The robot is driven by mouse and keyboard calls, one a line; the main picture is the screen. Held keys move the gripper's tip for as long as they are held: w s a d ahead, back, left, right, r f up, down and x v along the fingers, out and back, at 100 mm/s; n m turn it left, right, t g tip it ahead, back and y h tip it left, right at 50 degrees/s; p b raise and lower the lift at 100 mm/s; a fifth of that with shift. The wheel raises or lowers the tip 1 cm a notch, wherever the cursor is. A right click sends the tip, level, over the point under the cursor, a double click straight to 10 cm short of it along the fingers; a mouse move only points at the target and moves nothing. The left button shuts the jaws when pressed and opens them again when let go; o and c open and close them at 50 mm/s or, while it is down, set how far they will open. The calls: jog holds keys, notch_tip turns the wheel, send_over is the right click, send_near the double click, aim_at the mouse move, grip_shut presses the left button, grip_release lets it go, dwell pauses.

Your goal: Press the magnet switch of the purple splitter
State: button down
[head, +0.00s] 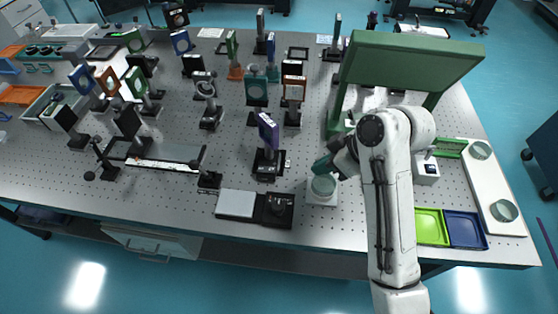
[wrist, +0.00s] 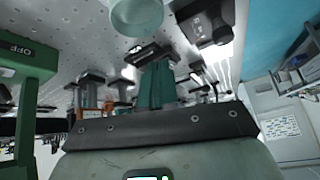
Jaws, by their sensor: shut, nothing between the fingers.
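The purple splitter (head: 268,131) stands upright on a black base (head: 267,163) near the middle front of the optical table. Its magnet switch is too small to make out in the head view. My gripper (head: 319,166) is shut and empty, to the right of the splitter's base and apart from it, low over the table. In the wrist view my closed teal fingers (wrist: 158,84) point away from the camera. A dark base (wrist: 148,54) lies beyond their tips; I cannot tell for certain that it is the purple splitter's.
A white device with a round glass dish (head: 323,187) stands just below my gripper. A green frame (head: 410,58) stands at the right. Several other optic mounts crowd the back and left.

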jog(key=w+a+r+n+g, duration=0.1)
jog(key=w+a+r+n, duration=0.2)
jog(key=a+r+n, duration=0.1)
notch_tip(320, 180, up, 3)
jog(key=shift+w+a+f+n+g+y, duration=0.2)
jog(key=shift+w+a+n+g+y, duration=0.15)
jog(key=shift+a+g+y, duration=0.1)
jog(key=p, duration=0.2)
send_over(270, 169)
jog(key=d, duration=0.2)
notch_tip(270, 169, down, 7)
notch_tip(270, 169, down, 4)
jog(key=shift+d+r, duration=0.1)
jog(key=shift+r, duration=0.05)
jog(key=shift+f, duration=0.7)
jog(key=shift+d, duration=0.1)
